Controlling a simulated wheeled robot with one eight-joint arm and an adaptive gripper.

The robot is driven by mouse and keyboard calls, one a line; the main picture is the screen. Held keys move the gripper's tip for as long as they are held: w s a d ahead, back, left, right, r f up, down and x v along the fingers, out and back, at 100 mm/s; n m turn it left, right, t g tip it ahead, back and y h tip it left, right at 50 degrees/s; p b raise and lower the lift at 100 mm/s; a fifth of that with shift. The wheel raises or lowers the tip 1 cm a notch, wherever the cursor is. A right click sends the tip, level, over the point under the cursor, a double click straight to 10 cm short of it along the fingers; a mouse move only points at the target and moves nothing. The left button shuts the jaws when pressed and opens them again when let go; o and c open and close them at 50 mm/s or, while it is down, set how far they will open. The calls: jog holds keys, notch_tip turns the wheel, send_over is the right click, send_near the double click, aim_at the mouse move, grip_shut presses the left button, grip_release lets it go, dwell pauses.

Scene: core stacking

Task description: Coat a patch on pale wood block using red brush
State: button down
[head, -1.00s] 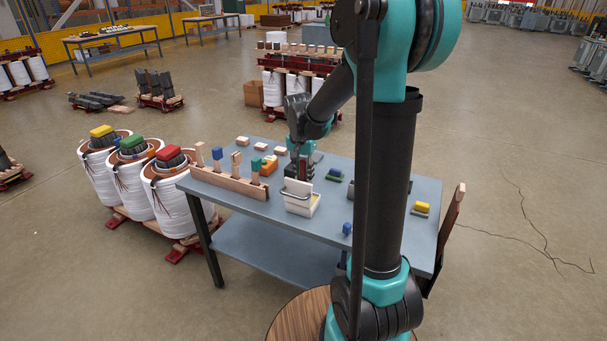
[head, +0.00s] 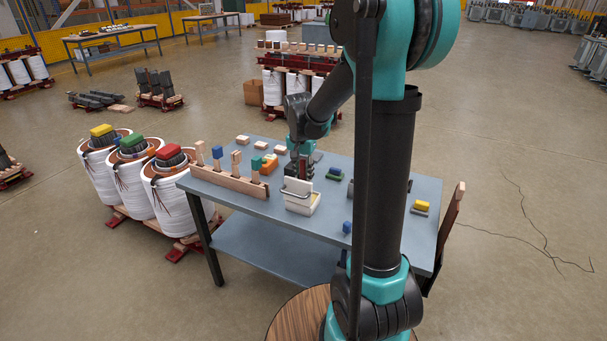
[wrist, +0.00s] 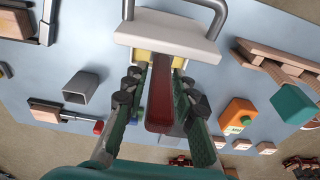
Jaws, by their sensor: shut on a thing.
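My gripper (wrist: 160,82) is shut on the red brush (wrist: 160,105); its red handle lies between the green-sided fingers in the wrist view. The brush's far end is hidden at the pale container. In the head view my gripper (head: 301,176) is above the table, at the back of the white container (head: 300,207), which has a grey handle and something yellow inside. The container's pale panel (wrist: 170,32) is just ahead of the fingers in the wrist view. Pale wood blocks (head: 260,145) lie in a row at the table's back left; which one is meant, I cannot tell.
A wooden rack (head: 228,180) with several upright colour-topped pieces stands on the left edge. An orange block (wrist: 238,117) lies near it. A grey square tube (wrist: 80,88), a blue block (head: 347,227) and a yellow-topped piece (head: 421,206) lie about. The table's front is mostly clear.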

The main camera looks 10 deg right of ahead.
aim_at(304, 159)
jog(key=shift+r, duration=3.45)
